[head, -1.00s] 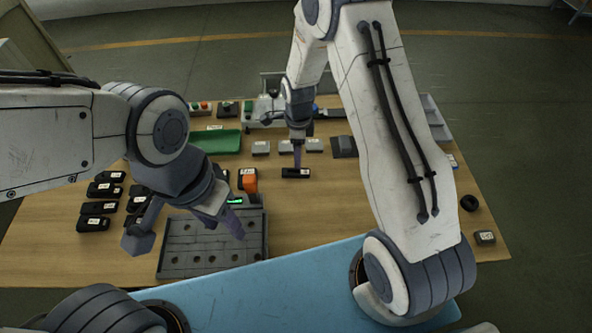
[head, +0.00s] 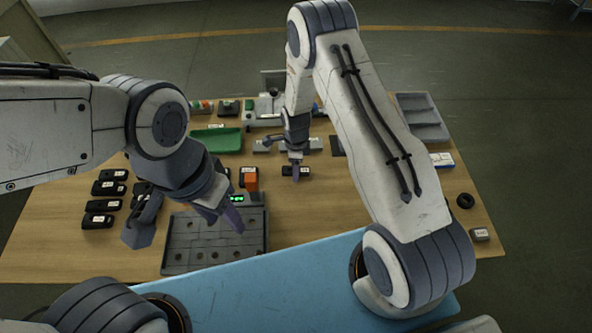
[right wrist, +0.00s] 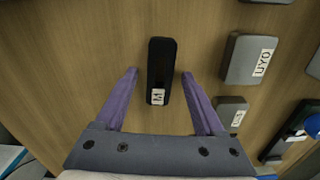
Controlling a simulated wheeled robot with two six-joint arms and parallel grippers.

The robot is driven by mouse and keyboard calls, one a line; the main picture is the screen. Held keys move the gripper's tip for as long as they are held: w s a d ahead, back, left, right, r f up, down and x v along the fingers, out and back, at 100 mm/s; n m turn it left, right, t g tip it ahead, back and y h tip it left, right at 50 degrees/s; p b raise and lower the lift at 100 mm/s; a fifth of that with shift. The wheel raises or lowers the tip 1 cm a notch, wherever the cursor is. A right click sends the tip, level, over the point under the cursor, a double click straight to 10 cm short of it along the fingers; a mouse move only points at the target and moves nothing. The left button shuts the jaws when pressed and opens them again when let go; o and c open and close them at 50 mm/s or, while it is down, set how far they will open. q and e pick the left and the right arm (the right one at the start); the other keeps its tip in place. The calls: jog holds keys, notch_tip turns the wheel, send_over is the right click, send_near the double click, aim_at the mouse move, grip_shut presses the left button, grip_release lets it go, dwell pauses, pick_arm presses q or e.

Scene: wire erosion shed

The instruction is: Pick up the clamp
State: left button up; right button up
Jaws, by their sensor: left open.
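A dark oblong piece with a white label, which I take to be the clamp, lies on the wooden table; it shows in the head view (head: 305,171) and in the right wrist view (right wrist: 161,62), where the label reads M. My right gripper (right wrist: 160,74) is open, with one purple finger on each side of the piece and bare gaps between. In the head view, the right gripper (head: 295,172) partly hides the piece. My left gripper (head: 226,222) is open and empty above the grey plate with holes (head: 180,258).
Several black labelled pieces (head: 100,205) lie at the left. An orange block (head: 251,180) stands behind the plate. A green tray (head: 216,140) and grey labelled blocks (right wrist: 249,60) lie nearby. A grey compartment tray (head: 422,118) is at the back right.

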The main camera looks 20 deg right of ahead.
grip_shut()
jog(key=shift+r, duration=0.2)
